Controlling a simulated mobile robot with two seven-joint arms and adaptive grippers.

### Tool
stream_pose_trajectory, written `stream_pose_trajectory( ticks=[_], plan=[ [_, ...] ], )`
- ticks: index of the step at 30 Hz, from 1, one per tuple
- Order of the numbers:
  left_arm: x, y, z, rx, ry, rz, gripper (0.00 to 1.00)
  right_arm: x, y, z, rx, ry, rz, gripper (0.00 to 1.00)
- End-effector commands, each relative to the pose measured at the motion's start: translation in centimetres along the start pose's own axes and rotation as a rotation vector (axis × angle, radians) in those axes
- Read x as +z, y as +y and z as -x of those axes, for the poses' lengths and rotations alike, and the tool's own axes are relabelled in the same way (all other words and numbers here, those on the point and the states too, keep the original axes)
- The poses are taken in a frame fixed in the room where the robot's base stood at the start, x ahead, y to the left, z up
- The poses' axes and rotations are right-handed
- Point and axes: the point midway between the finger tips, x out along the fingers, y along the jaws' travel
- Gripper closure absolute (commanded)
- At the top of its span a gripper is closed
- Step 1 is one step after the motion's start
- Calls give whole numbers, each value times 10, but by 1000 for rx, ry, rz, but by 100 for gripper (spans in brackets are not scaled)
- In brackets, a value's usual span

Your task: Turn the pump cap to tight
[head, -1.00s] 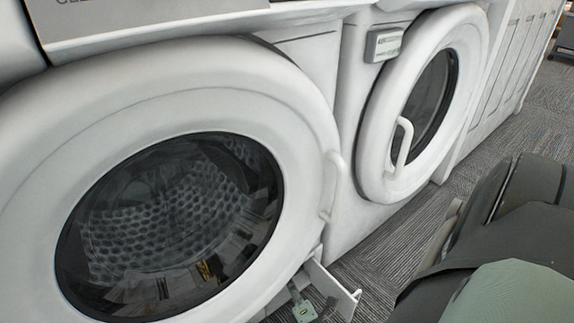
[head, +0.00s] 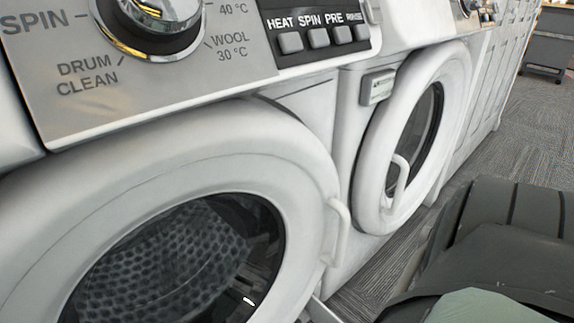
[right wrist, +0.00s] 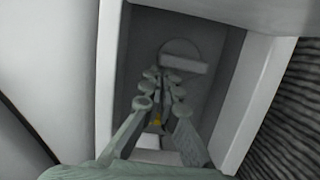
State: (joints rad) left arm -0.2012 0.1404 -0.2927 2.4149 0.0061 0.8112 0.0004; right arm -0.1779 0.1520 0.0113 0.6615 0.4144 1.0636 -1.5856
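The pump cap (right wrist: 183,58) shows in the right wrist view as a round grey disc with a pale raised bar across it. It sits at the back of a dark recess with a white frame (right wrist: 108,70). My right gripper (right wrist: 162,74) reaches into this recess, its fingertips just below the bar in the picture. A narrow gap shows between the fingers, and nothing is seen held. Whether the tips touch the cap is unclear. In the head view the cap and right gripper are out of sight. My left gripper is in neither view.
A washing machine door (head: 290,150) fills the head view's lower left, under a control panel (head: 150,85). A second machine's round door (head: 375,165) stands beyond. A white flap edge (head: 322,312) shows low. Carpet (head: 510,140) lies clear at the right.

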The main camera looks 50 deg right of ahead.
Motion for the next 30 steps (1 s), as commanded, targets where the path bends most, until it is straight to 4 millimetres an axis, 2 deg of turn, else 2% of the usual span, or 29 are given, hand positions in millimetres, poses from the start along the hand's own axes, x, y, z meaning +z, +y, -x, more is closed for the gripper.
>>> stream_pose_trajectory(
  ticks=[1, 5, 12, 18, 30],
  plan=[
    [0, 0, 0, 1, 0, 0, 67, 11, -2, 4, -5, -17, 5, 100],
    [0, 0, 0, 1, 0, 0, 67, 11, -2, 16, -7, -17, 5, 100],
    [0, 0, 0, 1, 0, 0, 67, 6, -2, 52, -5, -9, 2, 100],
    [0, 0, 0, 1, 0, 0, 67, 2, -1, 74, -2, -3, 1, 100],
    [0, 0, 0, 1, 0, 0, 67, 0, 0, 80, 1, 1, -1, 100]
  ],
)
